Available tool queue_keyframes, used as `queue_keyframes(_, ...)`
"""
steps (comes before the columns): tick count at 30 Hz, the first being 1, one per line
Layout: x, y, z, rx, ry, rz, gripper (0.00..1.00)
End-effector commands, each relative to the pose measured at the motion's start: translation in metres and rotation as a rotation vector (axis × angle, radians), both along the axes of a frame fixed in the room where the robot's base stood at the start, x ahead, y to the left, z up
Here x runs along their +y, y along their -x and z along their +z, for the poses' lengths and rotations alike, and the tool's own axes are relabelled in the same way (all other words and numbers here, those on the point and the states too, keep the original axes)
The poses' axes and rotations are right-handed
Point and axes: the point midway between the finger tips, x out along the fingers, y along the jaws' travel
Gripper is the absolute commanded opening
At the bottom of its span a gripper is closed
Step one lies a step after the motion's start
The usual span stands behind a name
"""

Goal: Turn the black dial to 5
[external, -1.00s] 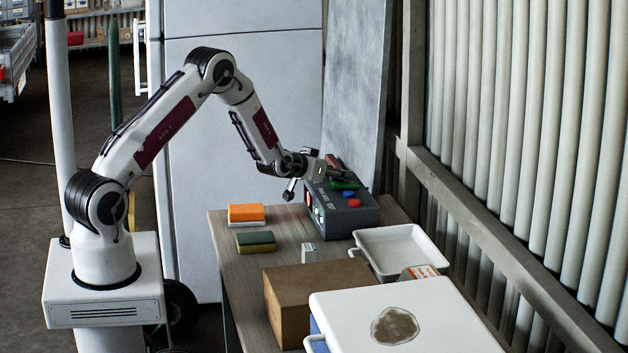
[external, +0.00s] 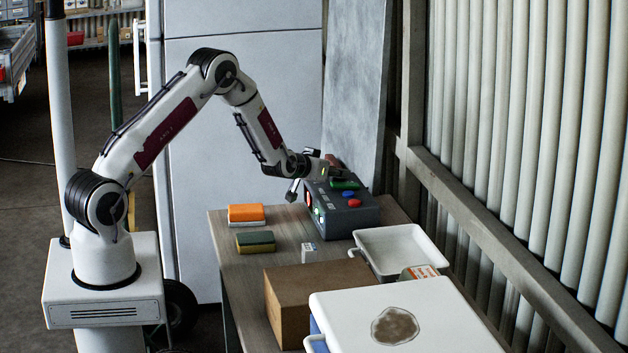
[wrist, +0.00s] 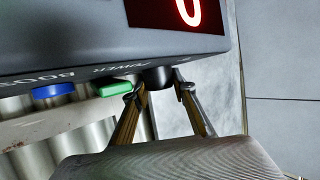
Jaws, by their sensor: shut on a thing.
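The black dial (wrist: 157,77) sticks out of the grey control box in the wrist view, and my gripper (wrist: 159,91) has a fingertip on each side of it. My gripper is shut on the dial. The grey control box (external: 348,219) stands at the far end of the table in the external view, with my gripper (external: 327,170) at its upper back corner. The dial cannot be made out there. A red lit digit on the box's display (wrist: 190,10) is cut off by the frame edge; I cannot tell which number it is.
A green button (wrist: 115,88) and blue button (wrist: 54,91) sit close beside the dial. A white tray (external: 432,258), brown box (external: 283,300), orange block (external: 246,212) and green-yellow sponge (external: 255,247) lie nearer on the table. A grey panel stands behind.

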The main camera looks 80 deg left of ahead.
Motion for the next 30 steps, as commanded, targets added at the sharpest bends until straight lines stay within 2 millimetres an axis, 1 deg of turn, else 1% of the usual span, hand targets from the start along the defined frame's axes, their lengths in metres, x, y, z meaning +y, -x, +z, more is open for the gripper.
queue_keyframes(30, 0.0028, -0.0024, 0.0054, -0.012, -0.008, 0.231, 0.05)
